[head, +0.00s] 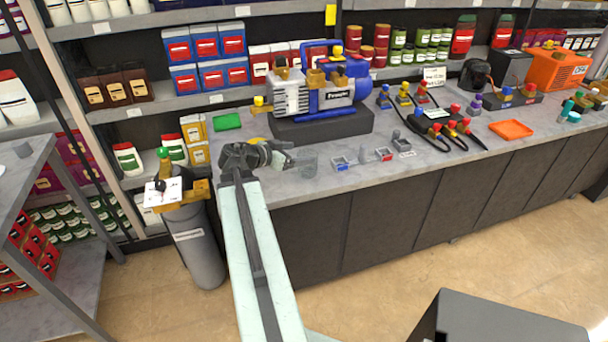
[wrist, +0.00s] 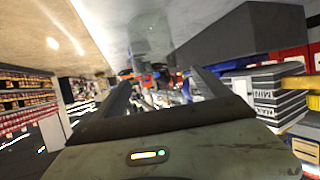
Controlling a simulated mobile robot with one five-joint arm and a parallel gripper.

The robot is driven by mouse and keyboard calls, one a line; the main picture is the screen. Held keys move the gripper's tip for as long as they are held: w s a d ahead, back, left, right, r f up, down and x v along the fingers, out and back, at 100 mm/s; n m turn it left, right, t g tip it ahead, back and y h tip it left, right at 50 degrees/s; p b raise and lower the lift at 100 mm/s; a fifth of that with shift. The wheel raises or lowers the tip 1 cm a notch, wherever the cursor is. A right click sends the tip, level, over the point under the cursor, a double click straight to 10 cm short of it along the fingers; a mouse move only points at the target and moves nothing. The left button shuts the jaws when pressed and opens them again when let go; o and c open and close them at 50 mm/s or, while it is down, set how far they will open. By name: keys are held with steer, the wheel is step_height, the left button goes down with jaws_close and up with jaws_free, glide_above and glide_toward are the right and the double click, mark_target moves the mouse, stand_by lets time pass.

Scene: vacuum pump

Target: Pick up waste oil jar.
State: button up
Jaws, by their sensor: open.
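A clear, see-through jar (head: 308,163), which looks like the waste oil jar, stands on the grey workbench (head: 240,147) near its front edge. My gripper (head: 288,158) is just left of it in the head view. In the wrist view my gripper (wrist: 165,88) has its two fingers apart with nothing held between them. The jar (wrist: 150,38) shows faintly there, above the gap between the fingertips. It appears to be outside the jaws; the exact distance is hard to tell.
A blue vacuum pump (head: 333,95) sits on a dark block (head: 330,128) behind the jar. Small grey fittings (head: 383,154) lie to the right. A green tray (head: 227,121) lies behind my gripper. A grey cylinder (head: 192,245) stands at the bench's left end.

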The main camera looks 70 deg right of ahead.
step_height(320, 180, down, 2)
steer(key=shift+f+b, duration=0.15)
steer(key=shift+b, duration=0.5)
steer(key=shift+b+x, duration=0.5)
steer(key=shift+x, duration=0.85)
steer(key=b+x, duration=0.1)
steer(key=x, duration=0.1)
steer(key=b+x, duration=0.1)
steer(key=x, duration=0.1)
steer(key=shift+s+d+f, duration=0.15)
steer(key=shift+s+f, duration=0.05)
steer(key=shift+f, duration=0.2)
steer(key=shift+s+d, duration=0.15)
steer(key=shift+d, duration=0.1)
steer(key=c, duration=1.6)
steer(key=shift+r, duration=0.15)
step_height(320, 180, up, 10)
steer(key=p, duration=0.9)
steer(key=shift+p, duration=0.35)
